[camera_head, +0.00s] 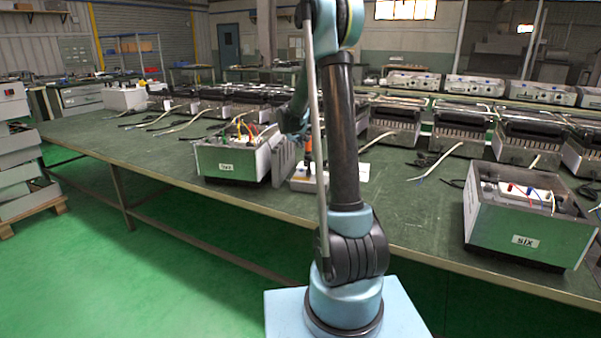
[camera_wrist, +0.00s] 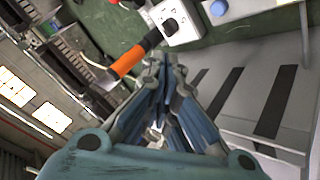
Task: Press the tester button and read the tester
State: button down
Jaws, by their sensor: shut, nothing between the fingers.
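A small white device lies on the green bench, partly hidden behind my arm in the head view (camera_head: 349,172). I see no readable display. My gripper (camera_wrist: 166,62) is shut and empty, apart from the device and the blue button in the picture. In the head view, my gripper is mostly hidden behind my arm.
An orange-handled tool (camera_wrist: 137,56) lies close to my fingertips. Bare bench (camera_head: 415,205) lies between. More heater units line the back.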

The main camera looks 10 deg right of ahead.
jog(key=shift+f, duration=0.1)
notch_tip(320, 180, down, 8)
jog(key=shift+r, duration=0.25)
jog(key=shift+f, duration=0.55)
jog(key=shift+s+f, duration=0.15)
jog(key=shift+f, duration=0.65)
dwell(2.1)
jog(key=shift+r, duration=0.9)
jog(key=shift+r, duration=2.45)
